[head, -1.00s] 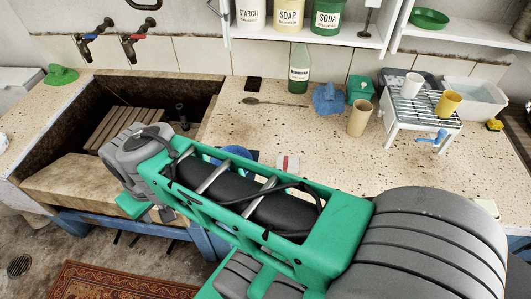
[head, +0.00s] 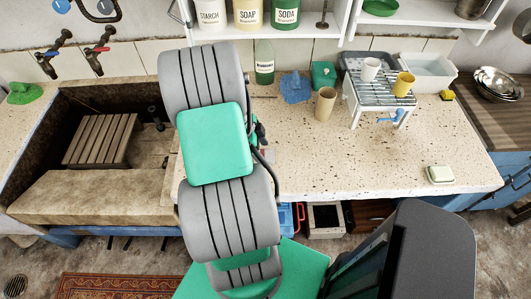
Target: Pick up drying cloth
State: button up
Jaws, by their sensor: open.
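A crumpled blue cloth (head: 295,87) lies on the speckled counter near the wall, just right of a dark green bottle (head: 264,62). A green cloth (head: 24,93) lies at the far left end, beside the trough. I cannot tell which cloth is the drying cloth. My arm rises across the middle of the head view and hides part of the counter left of the blue cloth. My gripper is not visible; it is out of sight behind the arm.
A metal rack (head: 380,92) holds a white cup (head: 370,69) and a yellow cup (head: 404,84). A tan cup (head: 325,103) stands near it. The stone trough (head: 95,195) holds a wooden slatted board (head: 100,140). A pale block (head: 440,174) lies right. The counter's front middle is clear.

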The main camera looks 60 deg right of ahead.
jog(key=shift+x, duration=1)
jog(key=shift+c, duration=0.5)
jog(key=c, duration=1.4)
